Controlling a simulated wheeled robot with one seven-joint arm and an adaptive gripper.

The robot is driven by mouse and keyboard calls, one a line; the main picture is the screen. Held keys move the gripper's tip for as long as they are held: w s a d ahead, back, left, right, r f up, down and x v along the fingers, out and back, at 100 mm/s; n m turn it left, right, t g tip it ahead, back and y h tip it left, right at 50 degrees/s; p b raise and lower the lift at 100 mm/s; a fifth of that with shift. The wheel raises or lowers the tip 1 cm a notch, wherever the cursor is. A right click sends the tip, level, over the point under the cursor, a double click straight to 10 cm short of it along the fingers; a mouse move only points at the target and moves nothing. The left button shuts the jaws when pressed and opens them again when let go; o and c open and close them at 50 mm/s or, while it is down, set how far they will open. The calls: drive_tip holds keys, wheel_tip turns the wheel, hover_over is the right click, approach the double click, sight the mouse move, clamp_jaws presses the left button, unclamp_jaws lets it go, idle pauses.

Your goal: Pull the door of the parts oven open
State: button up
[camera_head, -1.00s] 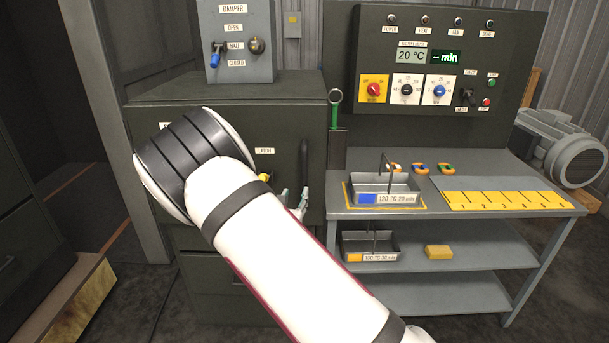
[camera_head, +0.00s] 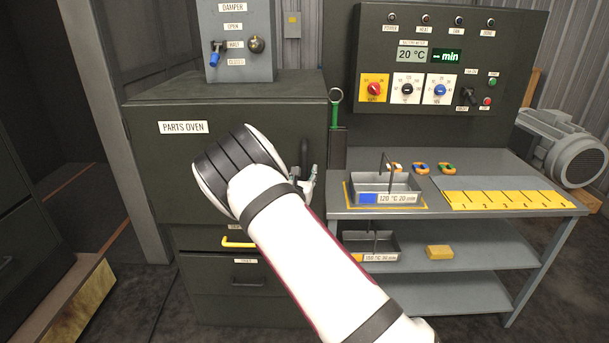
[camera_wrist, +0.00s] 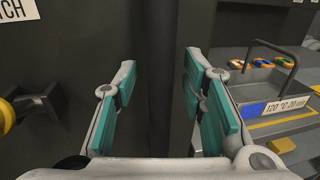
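The parts oven (camera_head: 160,165) is a dark grey cabinet at left centre, labelled PARTS OVEN, and its front door looks closed. A dark vertical handle (camera_head: 305,152) stands at the door's right side. It also shows in the wrist view as a dark upright bar (camera_wrist: 161,60). My gripper (camera_head: 308,186) is at the handle's lower part. In the wrist view my gripper (camera_wrist: 160,95) is open, with teal pads either side of the bar and gaps on both sides. I cannot tell how deep the bar sits between them. A yellow latch knob (camera_wrist: 8,116) shows at left; my arm hides it in the head view.
A grey bench (camera_head: 465,225) stands right of the oven with a labelled tray (camera_head: 385,190) close to my gripper. A control panel (camera_head: 440,70) is above it. A yellow handle (camera_head: 238,242) is below the door. A damper box (camera_head: 238,70) sits on top.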

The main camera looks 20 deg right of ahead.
clamp_jaws()
